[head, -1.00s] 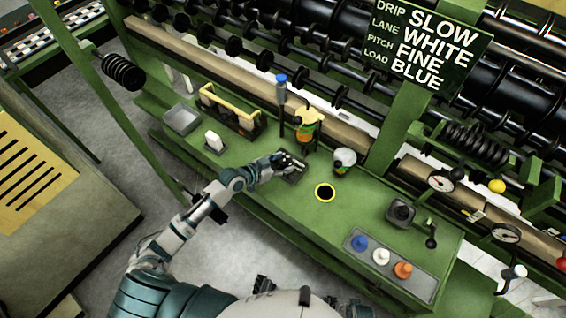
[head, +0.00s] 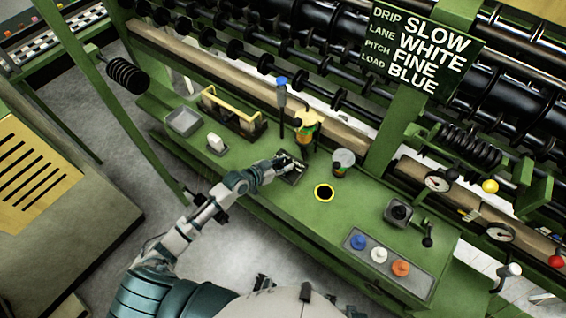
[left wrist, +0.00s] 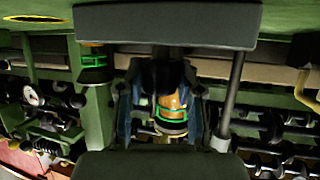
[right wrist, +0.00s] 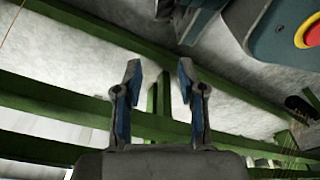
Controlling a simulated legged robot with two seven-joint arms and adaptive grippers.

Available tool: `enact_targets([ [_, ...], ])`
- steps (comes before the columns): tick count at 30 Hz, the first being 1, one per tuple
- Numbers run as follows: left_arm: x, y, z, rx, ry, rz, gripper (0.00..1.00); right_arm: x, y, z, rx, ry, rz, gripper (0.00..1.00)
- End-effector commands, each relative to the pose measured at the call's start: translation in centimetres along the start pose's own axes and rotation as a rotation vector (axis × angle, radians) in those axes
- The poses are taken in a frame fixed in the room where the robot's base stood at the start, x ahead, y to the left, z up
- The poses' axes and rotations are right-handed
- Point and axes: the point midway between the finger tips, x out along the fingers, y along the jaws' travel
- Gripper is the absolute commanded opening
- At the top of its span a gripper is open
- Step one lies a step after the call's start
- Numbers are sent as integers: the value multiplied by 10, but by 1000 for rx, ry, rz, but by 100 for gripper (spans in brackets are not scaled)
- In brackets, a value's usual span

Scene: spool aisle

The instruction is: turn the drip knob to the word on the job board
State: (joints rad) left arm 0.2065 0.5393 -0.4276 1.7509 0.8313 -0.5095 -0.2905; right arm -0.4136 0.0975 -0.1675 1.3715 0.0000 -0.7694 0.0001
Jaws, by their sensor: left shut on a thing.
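The job board (head: 422,50) at the upper right reads DRIP SLOW, LANE WHITE, PITCH FINE, LOAD BLUE. My left gripper (head: 289,164) reaches over a dark plate (head: 294,177) on the green bench, in front of the amber oiler bottle (head: 305,130). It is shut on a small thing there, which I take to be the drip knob. The fingers hide it, so its setting cannot be read. In the left wrist view the fingers (left wrist: 168,78) point at the dark plate (left wrist: 165,25), with the amber bottle (left wrist: 172,110) behind. My right gripper (right wrist: 160,70) is open and empty above the floor.
A blue-topped post (head: 282,95) and a grey-capped jar (head: 343,162) stand near my left gripper. A yellow-ringed hole (head: 324,193), a cranked box (head: 399,213) and a tray of coloured knobs (head: 352,233) lie to the right. Green beams (right wrist: 60,105) run below my right gripper.

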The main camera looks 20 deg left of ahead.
Motion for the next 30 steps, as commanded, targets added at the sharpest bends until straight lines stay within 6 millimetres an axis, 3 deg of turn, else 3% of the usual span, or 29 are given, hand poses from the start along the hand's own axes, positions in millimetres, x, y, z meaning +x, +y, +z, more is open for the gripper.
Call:
enact_targets([
  [12,0,-1,-1,-5,3,-15,1,7,-1,10,-2,-3,-1,40],
  [13,0,-1,-1,-4,3,-14,38,7,-1,10,-2,-3,-1,40],
  [16,0,-1,-1,-4,3,-14,62,7,-1,10,-2,-4,-1,40],
  [26,-2,0,0,-4,2,-13,62,7,-2,10,-1,-4,-2,40],
  [30,-19,-1,1,-2,1,-14,62,7,-2,10,-1,-4,-2,40],
])
